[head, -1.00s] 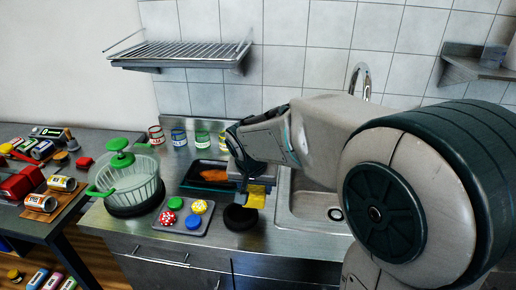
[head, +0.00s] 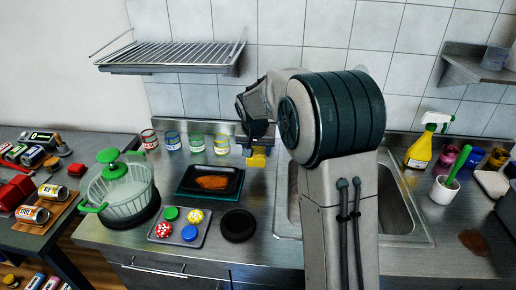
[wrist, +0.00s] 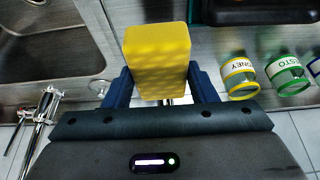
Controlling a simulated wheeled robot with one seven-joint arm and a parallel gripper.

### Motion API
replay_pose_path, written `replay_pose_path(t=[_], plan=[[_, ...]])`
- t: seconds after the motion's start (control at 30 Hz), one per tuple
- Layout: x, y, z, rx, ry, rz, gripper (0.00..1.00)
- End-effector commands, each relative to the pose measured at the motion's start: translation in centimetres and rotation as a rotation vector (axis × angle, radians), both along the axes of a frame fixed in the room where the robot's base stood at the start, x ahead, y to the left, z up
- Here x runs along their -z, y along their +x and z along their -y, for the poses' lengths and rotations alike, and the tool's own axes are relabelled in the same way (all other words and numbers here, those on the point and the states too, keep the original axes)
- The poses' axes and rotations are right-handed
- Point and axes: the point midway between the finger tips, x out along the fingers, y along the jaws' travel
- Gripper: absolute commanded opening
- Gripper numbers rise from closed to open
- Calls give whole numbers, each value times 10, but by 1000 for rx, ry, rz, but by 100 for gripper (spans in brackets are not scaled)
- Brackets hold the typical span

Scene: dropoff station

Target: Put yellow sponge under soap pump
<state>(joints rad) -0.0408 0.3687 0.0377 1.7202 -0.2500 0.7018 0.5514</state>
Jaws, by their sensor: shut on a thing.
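The yellow sponge (head: 257,160) is held up above the counter, between the black tray and the sink. My gripper (head: 256,147) is shut on it. In the wrist view, the sponge (wrist: 158,60) sits upright between the two blue fingers of my gripper (wrist: 160,88). I cannot make out a soap pump for certain. A yellow spray bottle (head: 419,150) with a green and white head stands at the back right, and small pink and blue containers beside it are too small to identify.
My arm covers much of the sink (head: 400,215). A black tray (head: 190,190) with an orange-brown item, a round black disc (head: 238,225), a tray of coloured round pieces (head: 157,237) and several jars (head: 222,145) stand on the left. A white cup (head: 443,190) stands front right.

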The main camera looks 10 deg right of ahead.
Motion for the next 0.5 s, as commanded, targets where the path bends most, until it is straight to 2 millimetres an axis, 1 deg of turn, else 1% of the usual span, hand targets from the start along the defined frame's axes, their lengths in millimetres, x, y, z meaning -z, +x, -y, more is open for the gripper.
replay_pose_path(t=[0.03,0.1,0.37,0.5], plan=[[-1,8,3,2,1,-1,30],[-1,16,5,1,1,-1,30],[0,30,9,-1,1,-1,30],[22,30,8,-2,1,-6,30]])
